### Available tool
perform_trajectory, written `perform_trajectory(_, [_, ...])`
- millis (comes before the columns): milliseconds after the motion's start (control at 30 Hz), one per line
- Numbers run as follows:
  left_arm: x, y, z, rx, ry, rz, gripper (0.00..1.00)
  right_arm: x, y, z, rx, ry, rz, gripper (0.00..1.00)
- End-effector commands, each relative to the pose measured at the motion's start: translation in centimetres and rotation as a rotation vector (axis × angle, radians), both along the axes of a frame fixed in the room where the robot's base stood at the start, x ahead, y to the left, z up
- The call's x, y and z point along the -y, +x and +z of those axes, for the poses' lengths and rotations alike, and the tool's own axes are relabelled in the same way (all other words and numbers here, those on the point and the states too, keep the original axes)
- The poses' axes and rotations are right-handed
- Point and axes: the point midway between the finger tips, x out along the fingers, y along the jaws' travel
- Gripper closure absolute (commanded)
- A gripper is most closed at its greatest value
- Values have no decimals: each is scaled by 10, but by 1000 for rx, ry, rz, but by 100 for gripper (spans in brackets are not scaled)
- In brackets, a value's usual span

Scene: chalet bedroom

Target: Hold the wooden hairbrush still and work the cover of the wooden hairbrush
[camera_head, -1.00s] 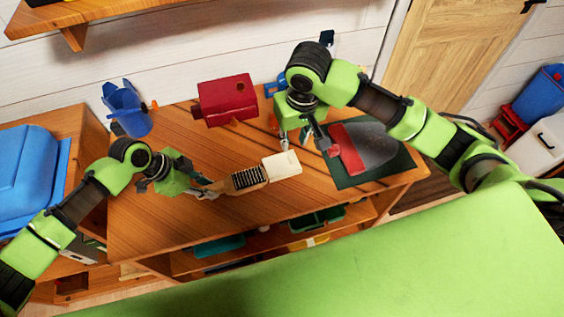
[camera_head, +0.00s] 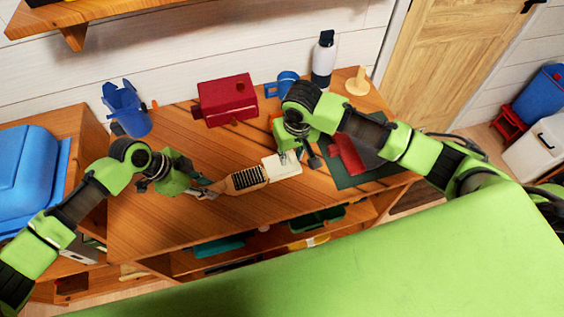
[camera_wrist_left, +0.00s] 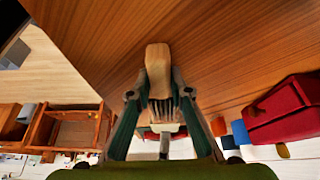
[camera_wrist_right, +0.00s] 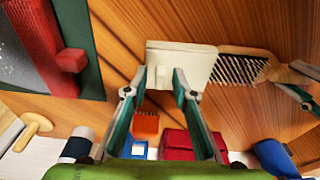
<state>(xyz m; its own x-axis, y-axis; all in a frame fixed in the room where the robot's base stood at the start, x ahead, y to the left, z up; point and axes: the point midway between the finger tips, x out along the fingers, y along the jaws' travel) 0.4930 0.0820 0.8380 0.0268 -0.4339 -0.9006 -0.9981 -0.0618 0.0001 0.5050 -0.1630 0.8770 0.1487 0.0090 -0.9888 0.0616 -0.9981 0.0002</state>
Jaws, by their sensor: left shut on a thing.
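The wooden hairbrush (camera_head: 228,187) lies across the table with its dark bristles bare; its handle (camera_wrist_left: 157,57) is between the closed fingers of my left gripper (camera_head: 207,191). The pale cover (camera_head: 280,168) is at the right end of the brush, its edge against the brush head in the right wrist view (camera_wrist_right: 192,58). My right gripper (camera_wrist_right: 160,80) is at the cover's near edge in that view, its fingers apart on either side of a small raised part. Whether they touch it is unclear.
A red box (camera_head: 227,101), blue mug (camera_head: 284,84), white-and-black bottle (camera_head: 324,60) and small wooden stand (camera_head: 357,82) are along the back. A blue holder (camera_head: 127,108) is back left. A red-handled item (camera_head: 347,152) lies on a dark green mat right of my right gripper.

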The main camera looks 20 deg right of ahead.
Motion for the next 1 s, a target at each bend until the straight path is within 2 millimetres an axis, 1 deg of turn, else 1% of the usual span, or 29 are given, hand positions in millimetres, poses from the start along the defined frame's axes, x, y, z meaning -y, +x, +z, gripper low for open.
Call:
perform_trajectory(100, [0,0,0,0,0,0,100,0,0,0,0,0,0,75])
perform_trajectory(133, [0,0,0,0,0,0,100,0,0,0,0,0,0,78])
perform_trajectory(167, [0,0,0,0,0,0,100,0,0,0,0,0,0,85])
perform_trajectory(200, [0,0,0,0,0,0,100,0,0,0,0,0,0,96])
perform_trajectory(233, [0,0,0,0,0,0,100,0,0,0,0,0,0,100])
perform_trajectory(467, [0,0,0,0,0,0,100,-1,0,0,0,1,0,100])
perform_trajectory(1000, [0,0,0,0,0,-1,100,-33,-1,1,1,2,1,100])
